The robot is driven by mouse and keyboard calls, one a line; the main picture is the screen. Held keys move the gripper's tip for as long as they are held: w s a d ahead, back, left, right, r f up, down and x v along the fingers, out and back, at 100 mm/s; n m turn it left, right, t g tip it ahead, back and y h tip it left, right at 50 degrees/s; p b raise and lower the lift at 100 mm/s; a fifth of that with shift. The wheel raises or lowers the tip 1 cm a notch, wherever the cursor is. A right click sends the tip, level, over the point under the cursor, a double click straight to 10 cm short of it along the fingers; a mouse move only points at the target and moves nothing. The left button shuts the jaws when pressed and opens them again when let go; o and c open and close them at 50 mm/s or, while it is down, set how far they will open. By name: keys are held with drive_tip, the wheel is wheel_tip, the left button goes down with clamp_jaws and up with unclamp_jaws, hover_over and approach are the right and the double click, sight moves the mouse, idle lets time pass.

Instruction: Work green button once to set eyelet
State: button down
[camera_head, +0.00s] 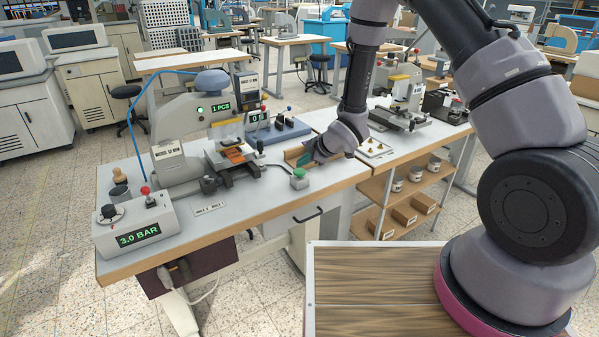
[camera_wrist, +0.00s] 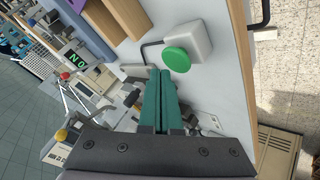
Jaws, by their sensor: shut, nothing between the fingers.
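The green button (camera_head: 299,172) sits on a small pale box on the front part of the grey bench. In the wrist view the green button (camera_wrist: 177,60) is a round domed cap on its white box (camera_wrist: 197,43). My gripper (camera_head: 303,160) is just behind and above the button in the head view. In the wrist view its teal fingers (camera_wrist: 160,75) are together and empty, with their tips close beside the cap; I cannot tell whether they touch. The eyelet press (camera_head: 178,115) stands left, with an orange piece (camera_head: 235,155) beneath its head and a display reading 1 PCS.
A control box (camera_head: 138,222) reading 3.0 BAR, with a red-topped lever, stands at the bench's front left. A wooden tray (camera_head: 294,154) lies behind the button. A second bench with shelves stands right.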

sight(303, 172)
drive_tip(key=shift+r, duration=2.55)
